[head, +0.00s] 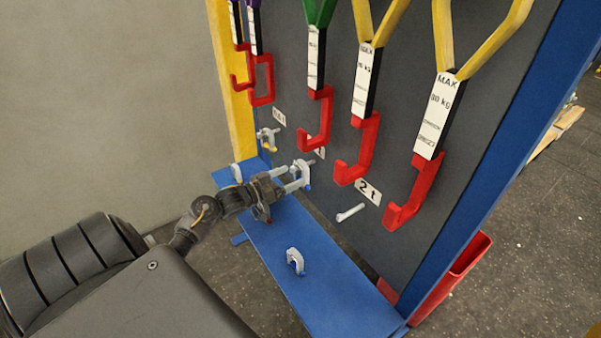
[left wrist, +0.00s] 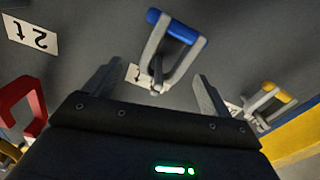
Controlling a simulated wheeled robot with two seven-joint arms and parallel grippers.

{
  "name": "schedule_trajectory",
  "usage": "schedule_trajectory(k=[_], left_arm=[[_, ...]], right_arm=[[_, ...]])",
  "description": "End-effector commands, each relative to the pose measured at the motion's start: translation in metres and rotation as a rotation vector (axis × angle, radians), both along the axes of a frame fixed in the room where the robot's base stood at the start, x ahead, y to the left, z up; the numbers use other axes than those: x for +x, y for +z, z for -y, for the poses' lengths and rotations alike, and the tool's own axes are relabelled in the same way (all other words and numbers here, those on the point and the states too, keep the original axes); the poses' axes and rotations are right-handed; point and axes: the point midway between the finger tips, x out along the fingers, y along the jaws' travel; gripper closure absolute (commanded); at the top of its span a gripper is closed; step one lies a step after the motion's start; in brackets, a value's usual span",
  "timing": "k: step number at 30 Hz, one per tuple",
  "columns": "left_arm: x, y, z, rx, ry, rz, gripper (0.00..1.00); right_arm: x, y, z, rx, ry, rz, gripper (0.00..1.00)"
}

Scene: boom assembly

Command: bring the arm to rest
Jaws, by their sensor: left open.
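My left gripper (head: 282,181) reaches from the left over the blue shelf, with its jaws toward the grey board. In the left wrist view its two fingers (left wrist: 156,75) stand wide apart, with nothing gripped between them. A grey shackle with a blue pin (left wrist: 172,50) is at the board just beyond the fingertips; it also shows in the head view (head: 301,172). Whether the fingers touch it cannot be told. A shackle with a yellow pin (left wrist: 264,104) is at the board to the right in the wrist view. My right gripper is not in view.
The blue shelf (head: 330,290) bears a grey shackle (head: 295,261) and another (head: 236,173) at its far end. A bare peg (head: 350,212) sticks out near the "2 t" label (head: 368,191). Red hooks (head: 413,193) on slings hang above.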

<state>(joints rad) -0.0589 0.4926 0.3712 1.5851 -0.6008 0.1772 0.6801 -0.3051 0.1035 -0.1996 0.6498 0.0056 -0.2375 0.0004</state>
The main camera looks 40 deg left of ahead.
Motion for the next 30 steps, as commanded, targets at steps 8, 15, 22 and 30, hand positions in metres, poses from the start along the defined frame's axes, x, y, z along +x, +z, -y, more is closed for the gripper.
schedule_trajectory(k=[8, 15, 22, 30], left_arm=[[-0.036, 0.0, -0.011, 0.002, 0.0, 0.001, 0.17], [-0.04, 0.001, -0.012, 0.001, 0.0, 0.001, 0.17], [-0.04, 0.0, -0.012, 0.002, 0.001, -0.001, 0.17], [-0.059, -0.055, 0.039, 0.174, 0.09, -0.201, 0.17]], right_arm=[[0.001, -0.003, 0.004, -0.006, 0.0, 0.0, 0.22], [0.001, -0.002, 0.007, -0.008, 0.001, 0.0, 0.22], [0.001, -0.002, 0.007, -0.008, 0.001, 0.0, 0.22], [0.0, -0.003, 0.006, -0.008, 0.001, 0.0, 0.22]])
